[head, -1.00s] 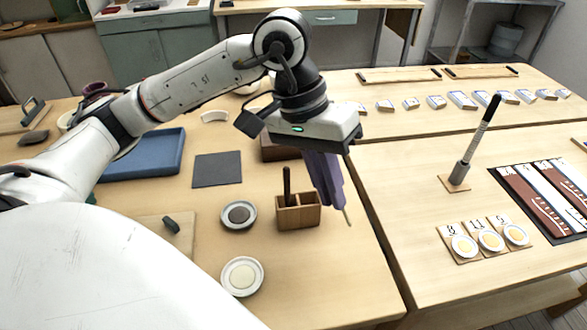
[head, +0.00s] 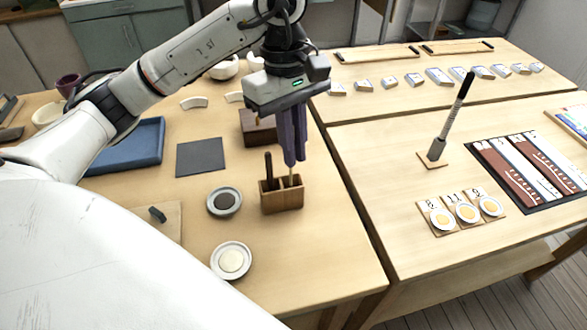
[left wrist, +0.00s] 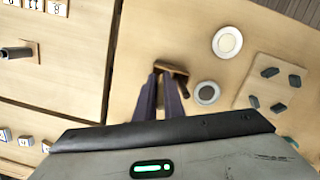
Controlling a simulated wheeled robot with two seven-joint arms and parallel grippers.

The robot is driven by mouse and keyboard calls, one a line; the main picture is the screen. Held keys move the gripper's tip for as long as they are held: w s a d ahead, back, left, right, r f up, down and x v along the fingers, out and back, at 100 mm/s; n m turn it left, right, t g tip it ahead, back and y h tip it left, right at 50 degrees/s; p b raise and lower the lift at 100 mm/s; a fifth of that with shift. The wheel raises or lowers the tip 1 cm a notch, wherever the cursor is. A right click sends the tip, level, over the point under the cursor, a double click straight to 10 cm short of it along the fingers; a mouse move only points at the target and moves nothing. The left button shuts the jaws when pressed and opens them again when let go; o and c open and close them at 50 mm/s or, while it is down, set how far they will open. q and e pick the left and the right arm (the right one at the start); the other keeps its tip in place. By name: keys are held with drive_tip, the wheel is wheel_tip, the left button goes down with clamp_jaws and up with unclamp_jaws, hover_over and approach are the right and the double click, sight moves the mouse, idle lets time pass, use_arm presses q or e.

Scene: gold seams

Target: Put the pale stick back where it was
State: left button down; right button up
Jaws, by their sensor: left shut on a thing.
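My left gripper (head: 290,165) points down with its purple-grey fingers shut on the pale stick (head: 291,171). Only a short lower piece of the stick shows below the fingertips. It is upright, and its lower end meets the right compartment of the wooden two-compartment holder (head: 283,200); I cannot tell how deep it is. A dark stick (head: 268,168) stands in the left compartment. In the left wrist view the fingers (left wrist: 160,92) reach toward the holder (left wrist: 178,70), partly covering it. My right gripper is not in view.
Two small round dishes (head: 224,202) (head: 231,261) lie left of and in front of the holder. A brown box (head: 257,131) stands behind it. A dark square mat (head: 201,157) and a blue tray (head: 128,148) are farther left. A gap separates this table from the right one.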

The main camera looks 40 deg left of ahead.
use_arm(q)
drive_tip(key=shift+f, duration=2.7)
drive_tip(key=c, duration=1.9)
unclamp_jaws()
drive_tip(key=shift+o, duration=0.2)
drive_tip(key=r, duration=0.4)
drive_tip(key=a+r, duration=0.1)
drive_tip(key=r, duration=0.3)
drive_tip(key=r+p, duration=0.1)
drive_tip(key=r, duration=0.3)
drive_tip(key=shift+w+a+r, duration=0.15)
drive_tip(key=shift+w+a, duration=0.05)
drive_tip(key=shift+w, duration=0.05)
